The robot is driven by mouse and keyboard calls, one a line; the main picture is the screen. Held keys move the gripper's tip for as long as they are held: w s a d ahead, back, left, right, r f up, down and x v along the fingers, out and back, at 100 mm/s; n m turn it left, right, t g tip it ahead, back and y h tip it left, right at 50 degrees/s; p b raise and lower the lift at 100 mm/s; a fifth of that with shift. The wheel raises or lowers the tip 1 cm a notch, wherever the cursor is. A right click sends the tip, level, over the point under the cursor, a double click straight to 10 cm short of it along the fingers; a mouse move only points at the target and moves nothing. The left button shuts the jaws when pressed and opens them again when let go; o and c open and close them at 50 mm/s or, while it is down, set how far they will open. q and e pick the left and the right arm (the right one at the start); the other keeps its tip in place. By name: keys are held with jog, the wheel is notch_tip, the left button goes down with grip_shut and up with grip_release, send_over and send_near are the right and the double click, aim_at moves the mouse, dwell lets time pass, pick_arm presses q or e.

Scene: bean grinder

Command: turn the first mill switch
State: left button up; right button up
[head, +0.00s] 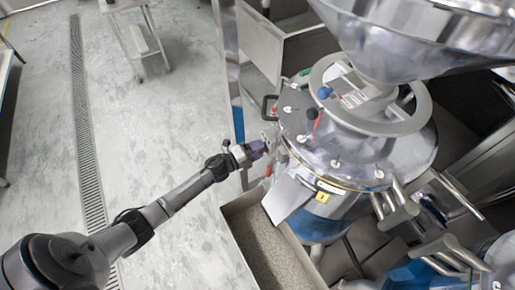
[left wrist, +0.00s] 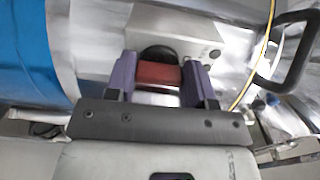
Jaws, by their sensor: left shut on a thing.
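The first mill (head: 345,145) is a large steel machine with a round lid and a hopper above it, at the right of the head view. My left gripper (head: 260,149) reaches its left side. In the left wrist view the purple fingers of my left gripper (left wrist: 159,82) are shut on a red switch knob (left wrist: 158,73). The knob sits on a black round base on a light grey box (left wrist: 185,32). In the head view the knob is hidden by the gripper. My right gripper is not in view.
A long bin (head: 240,215) with grainy contents stands below the mill.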

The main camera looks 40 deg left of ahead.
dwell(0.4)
pick_arm(q)
jog(key=o, duration=0.9)
jog(key=shift+p+v, duration=0.4)
jog(key=shift+v, duration=6.55)
jog(key=shift+w, duration=0.1)
